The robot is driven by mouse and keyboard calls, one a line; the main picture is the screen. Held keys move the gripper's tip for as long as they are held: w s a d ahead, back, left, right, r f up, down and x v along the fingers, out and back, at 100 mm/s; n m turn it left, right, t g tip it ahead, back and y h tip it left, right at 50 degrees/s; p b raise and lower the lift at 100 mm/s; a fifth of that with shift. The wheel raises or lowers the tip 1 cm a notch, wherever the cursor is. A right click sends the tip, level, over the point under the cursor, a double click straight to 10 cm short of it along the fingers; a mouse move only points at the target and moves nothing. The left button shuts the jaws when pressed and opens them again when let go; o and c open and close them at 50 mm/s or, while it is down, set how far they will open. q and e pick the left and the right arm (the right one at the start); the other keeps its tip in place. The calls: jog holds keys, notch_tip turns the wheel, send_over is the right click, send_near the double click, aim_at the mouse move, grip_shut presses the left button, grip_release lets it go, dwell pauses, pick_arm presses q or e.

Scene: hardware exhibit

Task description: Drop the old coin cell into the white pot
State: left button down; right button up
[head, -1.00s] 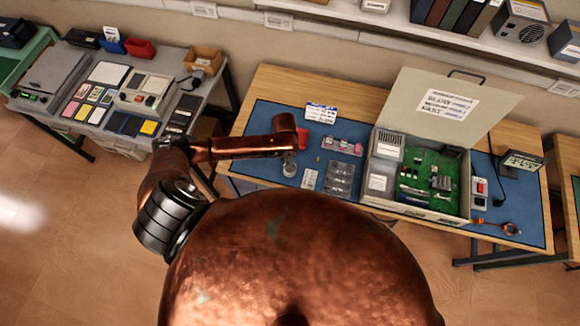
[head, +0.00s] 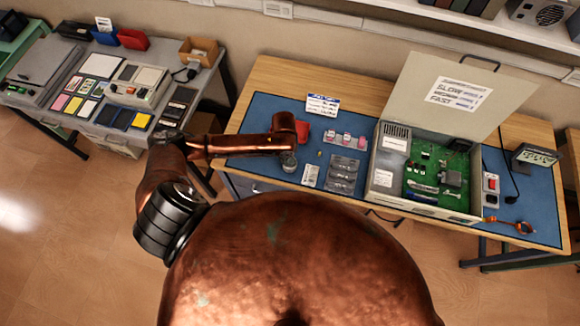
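My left arm reaches in from the left over the blue-matted workbench. Its gripper (head: 287,150) is at the arm's end, pointing down and mostly hidden by the wrist, so its fingers cannot be made out. My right gripper is out of view.
An open beige case (head: 428,200) with a green circuit board stands on the right of the workbench (head: 270,75). A small rack with pink items (head: 345,139), clear trays (head: 342,174) and a red thing (head: 302,131) lie nearer the arm. Another table (head: 205,80) stands left.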

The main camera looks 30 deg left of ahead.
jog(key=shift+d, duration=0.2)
pick_arm(q)
jog(key=c, duration=2.1)
grip_release()
jog(key=shift+r, duration=0.2)
notch_tip(320, 180, up, 12)
jog(key=shift+f, duration=0.1)
